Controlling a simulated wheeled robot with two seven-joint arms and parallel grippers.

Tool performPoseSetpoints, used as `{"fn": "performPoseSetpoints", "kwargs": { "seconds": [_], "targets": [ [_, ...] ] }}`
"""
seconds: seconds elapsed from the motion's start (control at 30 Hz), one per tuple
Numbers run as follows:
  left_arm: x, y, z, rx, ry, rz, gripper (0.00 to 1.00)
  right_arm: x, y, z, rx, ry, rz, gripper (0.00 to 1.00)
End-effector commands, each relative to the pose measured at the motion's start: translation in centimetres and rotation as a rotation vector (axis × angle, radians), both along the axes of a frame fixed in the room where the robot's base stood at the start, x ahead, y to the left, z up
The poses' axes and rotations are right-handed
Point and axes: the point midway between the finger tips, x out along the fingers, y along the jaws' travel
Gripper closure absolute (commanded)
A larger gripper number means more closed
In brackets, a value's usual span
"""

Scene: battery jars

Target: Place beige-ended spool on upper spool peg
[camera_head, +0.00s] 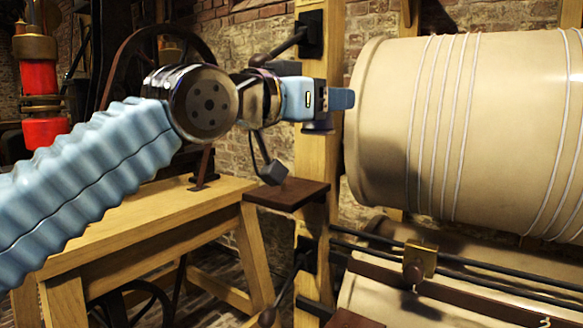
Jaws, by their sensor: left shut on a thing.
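My left gripper (338,99) reaches in from the left at the upper middle, in front of a wooden post, close to the left end of the large drum. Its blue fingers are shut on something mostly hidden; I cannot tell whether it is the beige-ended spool. A dark rod with a rounded end, probably the upper spool peg (285,46), slants left from a black bracket (312,33) on the post, just above the hand. A similar lower rod (290,285) juts from the post below. No beige spool end is clearly seen. My right gripper is not in view.
A large beige drum (390,130) wound with pale cord fills the right, with another beige drum (450,270) below. A small brown shelf (288,193) stands by the wooden post (307,225). A wooden bench (130,225) lies below my left arm. Red-bodied equipment (40,80) is far left.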

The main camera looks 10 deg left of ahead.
Motion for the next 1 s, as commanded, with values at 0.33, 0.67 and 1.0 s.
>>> {"fn": "performPoseSetpoints", "kwargs": {
  "seconds": [0.33, 0.67, 1.0],
  "targets": [
    [3.3, 4.7, -5.3, -0.002, -0.001, 0.0, 0.73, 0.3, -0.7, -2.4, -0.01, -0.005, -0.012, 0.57],
    [4.3, 6.1, -8.8, -0.001, 0.0, -0.003, 0.73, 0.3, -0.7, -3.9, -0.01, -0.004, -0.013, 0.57],
    [4.4, 6.1, -10.2, 0.0, -0.001, -0.001, 0.73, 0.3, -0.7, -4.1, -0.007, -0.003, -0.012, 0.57]
  ]
}}
